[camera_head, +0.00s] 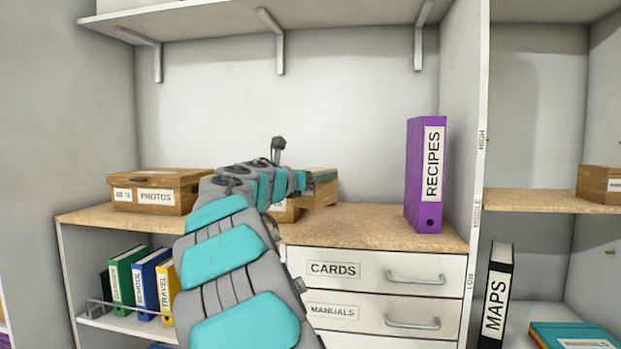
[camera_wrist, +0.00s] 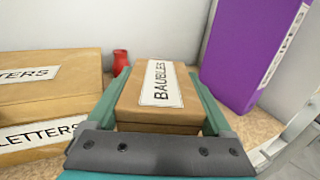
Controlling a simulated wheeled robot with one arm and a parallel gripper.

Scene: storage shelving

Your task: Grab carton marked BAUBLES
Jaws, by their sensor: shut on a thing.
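The carton marked BAUBLES (camera_wrist: 185,90) is a small brown box with a white label on its lid. In the wrist view it sits between the two teal fingers of my gripper (camera_wrist: 160,76), which is shut on its sides. In the head view my arm reaches over the wooden counter, and my gripper (camera_head: 312,184) is at the brown boxes in the middle. My arm hides much of that spot, and the BAUBLES label cannot be read there. I cannot tell whether the carton is touching the counter.
Brown LETTERS boxes (camera_wrist: 45,85) stand left of the carton, with a small red object (camera_wrist: 120,62) behind. A purple RECIPES binder (camera_head: 425,175) stands at right, near the upright panel. A PHOTOS box (camera_head: 158,190) is at left. CARDS and MANUALS drawers (camera_head: 375,275) lie below the counter (camera_head: 385,228).

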